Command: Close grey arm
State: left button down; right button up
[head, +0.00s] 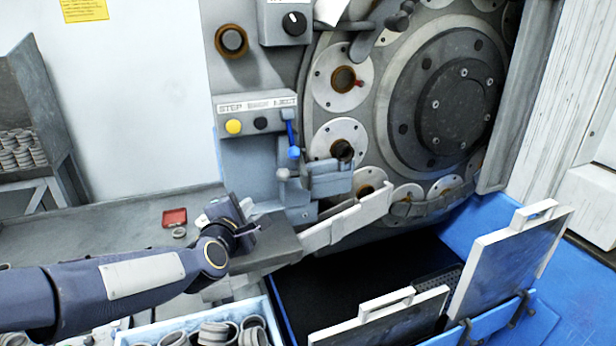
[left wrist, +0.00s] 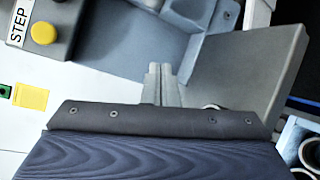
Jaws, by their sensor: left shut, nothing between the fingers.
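The grinder carries a light grey arm (head: 345,221), a long bar slanting up to the right below the ring wheel (head: 440,100). A grey ball-ended lever (head: 283,178) stands just above its left end, beside a grey-blue block (head: 328,178). I cannot tell for certain which of these is the grey arm. My left gripper (head: 254,230) is shut and empty over the grey bench, left of the light grey arm and apart from the lever. In the left wrist view its closed fingers (left wrist: 160,84) point toward the machine. My right gripper is not in view.
A control box (head: 257,113) with a yellow button and a blue lever (head: 291,138) sits above. A red tray (head: 174,217) lies on the bench (head: 110,238). A crate of rings (head: 268,318) stands below. White-framed panels (head: 510,255) stand over the blue bin at right.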

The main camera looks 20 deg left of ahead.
pick_arm(q)
jog(key=shift+n+y, duration=0.3)
jog(key=shift+n, duration=0.2)
jog(key=x, duration=0.3)
jog(key=p+x, duration=0.1)
jog(key=x, duration=0.3)
jog(key=r+x, duration=0.1)
jog(key=x, duration=0.3)
jog(key=shift+w, duration=0.1)
jog(key=d+p, duration=0.1)
jog(key=d+r+p, duration=0.1)
jog(key=d+p, duration=0.1)
jog(key=shift+s+d+r, duration=0.25)
jog(key=shift+d+r, duration=0.05)
jog(key=shift+r, duration=0.1)
jog(key=shift+d, duration=0.15)
